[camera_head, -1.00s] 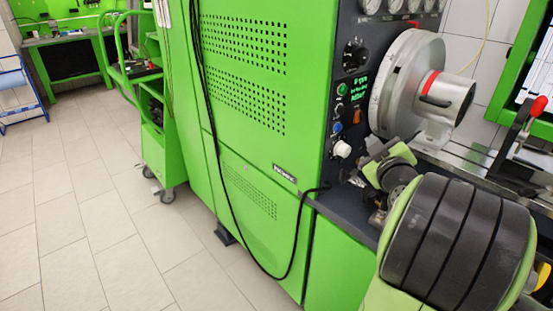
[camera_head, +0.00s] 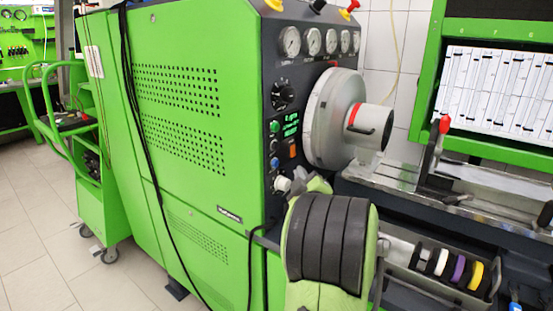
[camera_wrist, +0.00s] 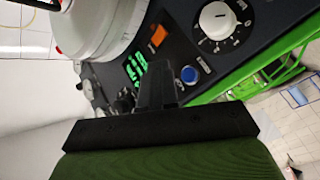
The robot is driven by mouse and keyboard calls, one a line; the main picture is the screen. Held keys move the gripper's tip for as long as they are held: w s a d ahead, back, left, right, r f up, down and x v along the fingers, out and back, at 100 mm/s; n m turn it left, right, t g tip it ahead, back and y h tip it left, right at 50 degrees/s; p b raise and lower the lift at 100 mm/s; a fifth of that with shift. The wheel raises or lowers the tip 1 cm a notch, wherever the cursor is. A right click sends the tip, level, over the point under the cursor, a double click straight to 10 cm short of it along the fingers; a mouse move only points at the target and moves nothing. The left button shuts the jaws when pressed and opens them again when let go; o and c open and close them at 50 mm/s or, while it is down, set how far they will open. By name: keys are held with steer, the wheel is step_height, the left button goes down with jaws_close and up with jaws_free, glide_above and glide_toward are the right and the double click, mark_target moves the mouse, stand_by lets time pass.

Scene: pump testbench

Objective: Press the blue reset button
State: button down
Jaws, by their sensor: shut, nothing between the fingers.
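The blue reset button (camera_wrist: 189,74) is a small round button on the dark control panel. In the wrist view it lies just right of my fingertips. My gripper (camera_wrist: 157,70) is shut and empty, with its dark fingers pointing at the panel. I see no contact with the button; the exact gap is hard to tell. In the head view the blue button (camera_head: 274,162) sits below the green button (camera_head: 274,127) and above the white knob (camera_head: 282,184). My arm hides the gripper's fingers there.
An orange switch (camera_wrist: 158,36), a white dial (camera_wrist: 217,20) and a green display (camera_wrist: 135,67) surround the button closely. The silver chuck (camera_head: 330,118) juts out right of the panel. A black cable (camera_head: 150,170) hangs down the green cabinet (camera_head: 190,200).

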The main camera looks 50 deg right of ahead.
mark_target(275, 163)
steer(key=w+p, duration=0.2)
steer(key=w, duration=0.2)
steer(key=shift+a+p, duration=0.2)
steer(key=shift+p, duration=0.1)
steer(key=shift+w, duration=0.1)
stand_by(1.6)
steer(key=shift+w, duration=0.3)
steer(key=shift+w+a+r+p, duration=0.1)
steer(key=shift+w+p, duration=0.3)
steer(key=shift+w, duration=0.1)
stand_by(0.6)
stand_by(0.4)
steer(key=shift+s+b, duration=0.95)
steer(key=shift+b, duration=0.6)
